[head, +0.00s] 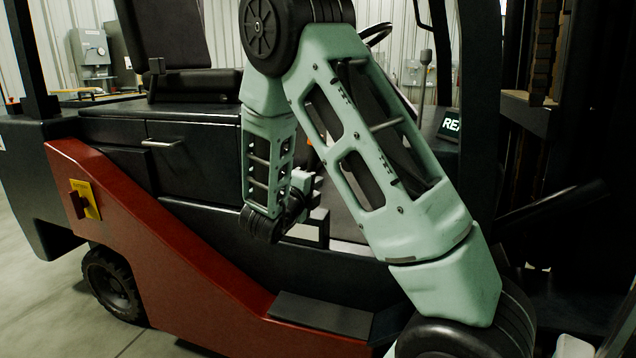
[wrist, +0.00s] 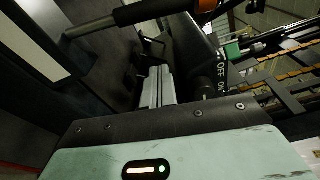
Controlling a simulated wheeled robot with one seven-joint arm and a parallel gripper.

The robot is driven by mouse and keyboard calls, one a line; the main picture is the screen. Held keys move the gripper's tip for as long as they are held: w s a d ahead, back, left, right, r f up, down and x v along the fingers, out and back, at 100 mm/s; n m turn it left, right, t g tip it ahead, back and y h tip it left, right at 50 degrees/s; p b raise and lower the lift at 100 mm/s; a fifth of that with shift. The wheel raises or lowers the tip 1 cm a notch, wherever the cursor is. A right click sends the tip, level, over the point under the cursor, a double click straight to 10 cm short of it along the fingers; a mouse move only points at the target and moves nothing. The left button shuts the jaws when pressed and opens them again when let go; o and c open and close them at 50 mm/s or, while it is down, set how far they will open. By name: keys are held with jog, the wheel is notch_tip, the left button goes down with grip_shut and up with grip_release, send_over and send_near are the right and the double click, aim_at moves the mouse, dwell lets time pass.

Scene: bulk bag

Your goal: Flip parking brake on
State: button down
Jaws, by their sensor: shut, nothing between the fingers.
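A dark panel with white OFF and ON lettering (wrist: 222,78) shows right of centre in the wrist view, tilted on its side. A green part (wrist: 232,50) sits just beyond it. Which part is the parking brake lever I cannot tell for certain. My gripper (wrist: 157,85) is shut and empty, with its pale fingers just left of the lettered panel; I see no clear contact. In the head view my gripper (head: 306,188) is low inside the forklift's cab opening, partly hidden by my own arm, and the lettered panel cannot be made out.
The forklift (head: 190,255) has a dark seat (head: 195,90), a steering wheel (head: 377,33) and a lit display (head: 450,124). A red switch on a yellow plate (head: 86,200) is on its side. A black bar (wrist: 150,10) crosses the top of the wrist view.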

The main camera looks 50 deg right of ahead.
aim_at(312, 164)
jog(key=shift+s+d, duration=0.1)
jog(key=w+d, duration=0.6)
jog(key=d, duration=0.1)
jog(key=shift+d+r, duration=0.2)
dwell(0.5)
